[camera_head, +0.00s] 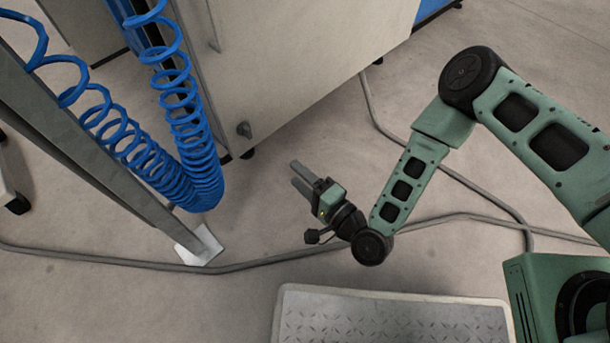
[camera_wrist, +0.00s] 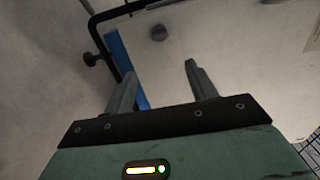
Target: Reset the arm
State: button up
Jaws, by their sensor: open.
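My gripper (camera_head: 301,178) is in the middle of the head view, at the end of my green arm, above the concrete floor. Its two fingers point up and left toward a beige cabinet. In the wrist view my gripper (camera_wrist: 160,80) has its two fingers apart, with nothing between them. No copper tube can be made out in either view.
The beige cabinet (camera_head: 300,60) stands beyond my gripper. A coiled blue hose (camera_head: 190,130) and a grey metal post (camera_head: 90,150) are at the left. Cables (camera_head: 250,264) run across the floor. A tread-plate platform (camera_head: 390,318) lies at the bottom.

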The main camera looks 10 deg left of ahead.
jog(key=shift+s+d, duration=0.4)
jog(key=shift+d, duration=0.1)
